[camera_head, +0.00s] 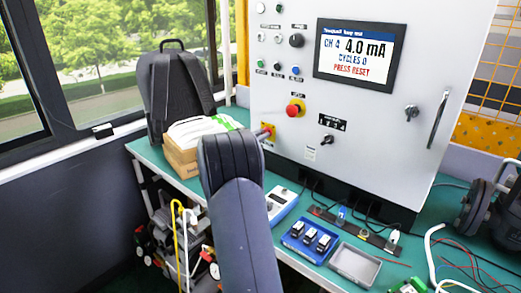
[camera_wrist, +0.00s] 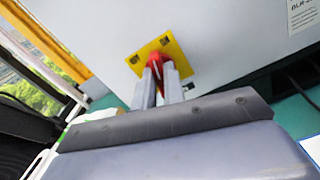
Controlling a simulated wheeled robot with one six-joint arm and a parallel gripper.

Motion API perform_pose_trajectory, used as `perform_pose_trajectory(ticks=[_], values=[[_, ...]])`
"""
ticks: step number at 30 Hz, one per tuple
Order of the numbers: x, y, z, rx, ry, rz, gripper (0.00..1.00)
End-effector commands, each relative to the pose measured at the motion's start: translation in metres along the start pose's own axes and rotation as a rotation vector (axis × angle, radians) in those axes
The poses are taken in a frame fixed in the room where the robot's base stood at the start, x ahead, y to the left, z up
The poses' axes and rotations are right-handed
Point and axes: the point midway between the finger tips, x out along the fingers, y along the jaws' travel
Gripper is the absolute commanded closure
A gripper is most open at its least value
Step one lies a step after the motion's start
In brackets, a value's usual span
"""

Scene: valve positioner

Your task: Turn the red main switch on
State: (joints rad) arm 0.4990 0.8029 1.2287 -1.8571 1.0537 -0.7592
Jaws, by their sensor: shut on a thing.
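The red main switch (camera_wrist: 155,63) sits on a yellow plate (camera_wrist: 174,48) on the light grey cabinet front. My gripper (camera_wrist: 158,76) is at the switch, with one finger on each side of its red handle, shut on it. In the head view my arm covers most of the switch; only part of the yellow plate (camera_head: 271,138) shows beside my wrist. The cabinet (camera_head: 375,120) has a lit display (camera_head: 355,52) reading "CH 4 4.0 mA, CYCLES 0, PRESS RESET". The switch's on and off marks are not readable.
A red emergency stop button (camera_head: 296,108) sits up and right of the switch. A backpack (camera_head: 178,90) and an open cardboard box (camera_head: 182,160) stand left of my arm. A blue tray (camera_head: 293,246), grey tray (camera_head: 354,265) and cables lie on the green bench.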

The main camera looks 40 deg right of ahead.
Motion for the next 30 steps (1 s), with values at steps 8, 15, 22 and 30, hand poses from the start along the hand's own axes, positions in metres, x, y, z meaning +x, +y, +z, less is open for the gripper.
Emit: perform_pose_trajectory(ticks=[8,15,22,30], values=[[-0.0001,-0.0027,-0.0071,0.248,0.000,0.000,1.00],[-0.0001,-0.0025,-0.0050,0.405,0.000,-0.001,1.00],[0.0000,-0.0019,-0.0030,0.494,0.001,-0.001,1.00],[0.0000,-0.0015,-0.0016,0.526,0.001,-0.001,1.00]])
